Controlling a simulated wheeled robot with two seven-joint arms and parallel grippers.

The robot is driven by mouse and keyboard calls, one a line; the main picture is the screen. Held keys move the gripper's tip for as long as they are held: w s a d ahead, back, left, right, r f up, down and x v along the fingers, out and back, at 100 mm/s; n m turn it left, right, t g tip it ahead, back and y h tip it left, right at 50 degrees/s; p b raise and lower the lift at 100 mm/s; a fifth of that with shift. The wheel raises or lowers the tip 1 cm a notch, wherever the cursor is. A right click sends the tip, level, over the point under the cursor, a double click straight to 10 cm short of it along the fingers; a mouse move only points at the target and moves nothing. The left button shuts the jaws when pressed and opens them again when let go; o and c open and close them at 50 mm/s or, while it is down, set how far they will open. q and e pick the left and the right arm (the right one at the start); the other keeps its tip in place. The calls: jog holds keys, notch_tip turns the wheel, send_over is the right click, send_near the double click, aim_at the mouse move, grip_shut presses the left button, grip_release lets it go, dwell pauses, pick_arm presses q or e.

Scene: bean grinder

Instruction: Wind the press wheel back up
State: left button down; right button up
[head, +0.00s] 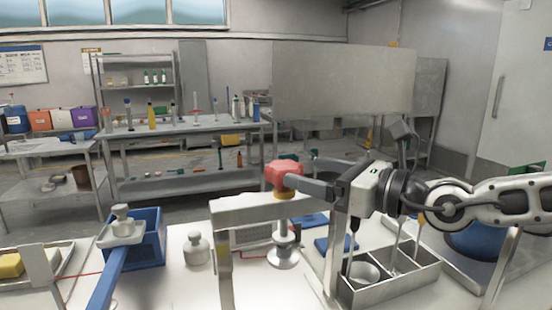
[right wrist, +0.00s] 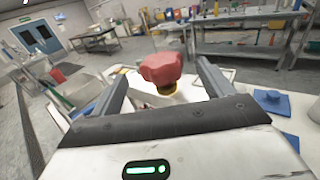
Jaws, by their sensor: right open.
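The red press wheel (head: 284,172), a lobed knob on a yellow collar, sits on top of the grey press frame (head: 250,208). Below the beam, a metal shaft and plunger (head: 284,235) reach down to a round base. My right gripper (head: 306,186) comes in from the right at the wheel's height, its fingers pointing left at it. In the right wrist view, the red wheel (right wrist: 162,68) stands between and just beyond the open fingers (right wrist: 160,85). Contact cannot be told. My left gripper is not in view.
A metal divided tray (head: 388,285) with a bowl stands right of the press. A white knobbed weight (head: 196,248) and a blue bin (head: 148,240) stand to the left. A blue bar (head: 108,278) runs along the front left. Shelves line the back wall.

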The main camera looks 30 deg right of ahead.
aim_at(276, 163)
jog(key=p+x, duration=0.3)
jog(key=x, duration=0.1)
jog(key=p+x, duration=0.1)
jog(key=p, duration=0.1)
jog(key=shift+w+a+r+p, duration=0.1)
jog(key=shift+w+r+p, duration=0.15)
jog(key=shift+w+p, duration=0.15)
jog(key=shift+w+r+p, duration=0.1)
jog(key=shift+w+p, duration=0.25)
jog(key=shift+p, duration=0.05)
jog(key=shift+w+a+p, duration=0.25)
jog(key=shift+w+p, duration=0.3)
jog(key=shift+p, duration=0.1)
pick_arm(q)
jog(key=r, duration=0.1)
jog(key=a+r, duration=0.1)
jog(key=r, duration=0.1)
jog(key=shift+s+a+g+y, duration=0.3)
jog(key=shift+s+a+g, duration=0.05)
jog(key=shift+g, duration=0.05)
pick_arm(e)
jog(key=shift+w+a+f, duration=0.2)
jog(key=shift+w+f, duration=0.05)
jog(key=shift+f, duration=0.1)
